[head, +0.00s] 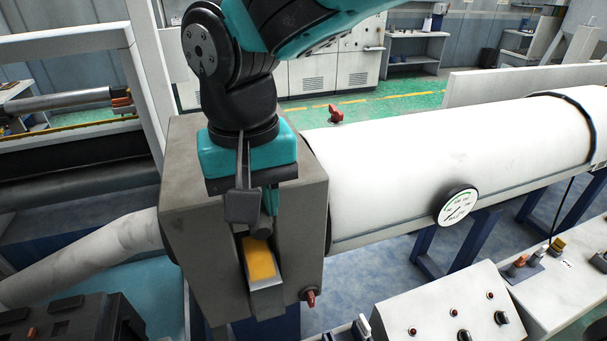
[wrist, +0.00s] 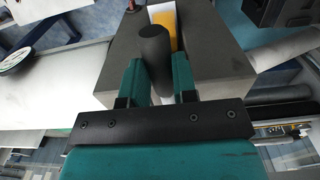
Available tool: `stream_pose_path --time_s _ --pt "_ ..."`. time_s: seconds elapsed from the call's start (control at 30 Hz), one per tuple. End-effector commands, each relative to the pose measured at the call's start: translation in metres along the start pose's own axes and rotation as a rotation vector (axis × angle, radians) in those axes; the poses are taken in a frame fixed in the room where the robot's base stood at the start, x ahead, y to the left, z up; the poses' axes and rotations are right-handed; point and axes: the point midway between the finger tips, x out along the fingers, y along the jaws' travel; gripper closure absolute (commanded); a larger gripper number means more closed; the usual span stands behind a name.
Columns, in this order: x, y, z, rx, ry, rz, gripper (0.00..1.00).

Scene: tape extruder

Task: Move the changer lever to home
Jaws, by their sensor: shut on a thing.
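The changer lever (wrist: 154,50) is a dark, rounded cylindrical handle. In the wrist view it stands between the two teal fingers of my gripper (wrist: 157,78), which are shut on it. In the head view my gripper (head: 259,205) reaches down into the slot in the front of the grey changer block (head: 190,215). There the lever is mostly hidden by my gripper; only a dark end (head: 258,225) shows, just above the yellow plate (head: 260,260). The yellow plate also shows behind the lever in the wrist view (wrist: 167,22).
A white barrel (head: 400,150) with a round gauge (head: 456,206) runs right from the block. A red knob (head: 310,297) sits low on the block's right side. A control panel (head: 450,315) stands at the front right. A dark box (head: 75,320) is at the lower left.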

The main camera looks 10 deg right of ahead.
Motion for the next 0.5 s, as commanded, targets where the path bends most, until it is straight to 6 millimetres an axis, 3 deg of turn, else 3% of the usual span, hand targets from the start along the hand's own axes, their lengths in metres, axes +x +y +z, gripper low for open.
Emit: stream_pose_path --time_s 0.2,0.5 --pt "-0.003 -0.041 -0.003 0.135 0.000 -0.002 1.00" --pt "-0.002 -0.067 -0.009 0.243 0.001 -0.004 1.00"
